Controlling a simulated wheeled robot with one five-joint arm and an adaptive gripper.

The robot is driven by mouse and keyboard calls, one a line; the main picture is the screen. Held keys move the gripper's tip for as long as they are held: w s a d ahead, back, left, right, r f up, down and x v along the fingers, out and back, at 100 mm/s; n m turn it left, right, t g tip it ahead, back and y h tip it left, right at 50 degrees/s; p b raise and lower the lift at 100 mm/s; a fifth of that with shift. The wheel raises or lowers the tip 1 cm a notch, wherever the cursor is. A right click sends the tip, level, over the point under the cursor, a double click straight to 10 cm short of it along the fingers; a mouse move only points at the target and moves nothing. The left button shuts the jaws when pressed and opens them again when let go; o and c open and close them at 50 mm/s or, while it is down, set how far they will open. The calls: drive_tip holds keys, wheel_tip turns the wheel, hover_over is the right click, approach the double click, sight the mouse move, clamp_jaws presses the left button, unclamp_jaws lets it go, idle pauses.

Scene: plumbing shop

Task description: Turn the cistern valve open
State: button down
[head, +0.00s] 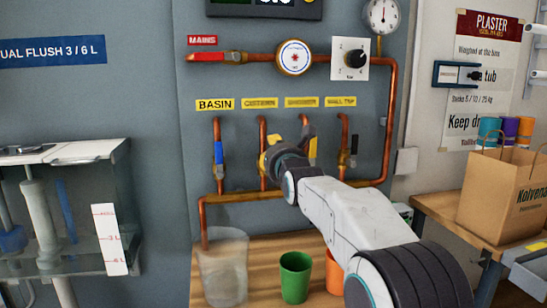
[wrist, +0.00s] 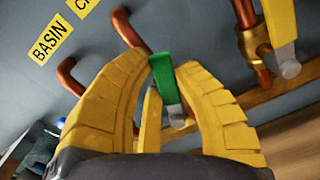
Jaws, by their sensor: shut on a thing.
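The cistern valve's green lever (wrist: 163,72) shows between my gripper's yellow fingers in the wrist view, with a grey end below it. My gripper (wrist: 160,88) is shut on this lever. In the head view my gripper (head: 268,152) is at the second pipe from the left, under the yellow CISTERN label (head: 260,103). The gripper hides the valve there. The cistern pipe (head: 262,128) shows above it. Whether the lever lies along or across the pipe I cannot tell.
The BASIN valve's blue lever (head: 219,151) hangs to the left. A yellow-levered valve (head: 312,148) is close on the right, then a black-levered one (head: 354,147). A clear container (head: 223,268) and green cup (head: 295,278) stand on the bench below.

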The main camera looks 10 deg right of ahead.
drive_tip(key=shift+a+r+n, duration=0.15)
drive_tip(key=shift+a+n, duration=0.3)
drive_tip(key=shift+n, duration=0.45)
drive_tip(key=c, duration=0.9)
unclamp_jaws()
drive_tip(key=shift+s, duration=6)
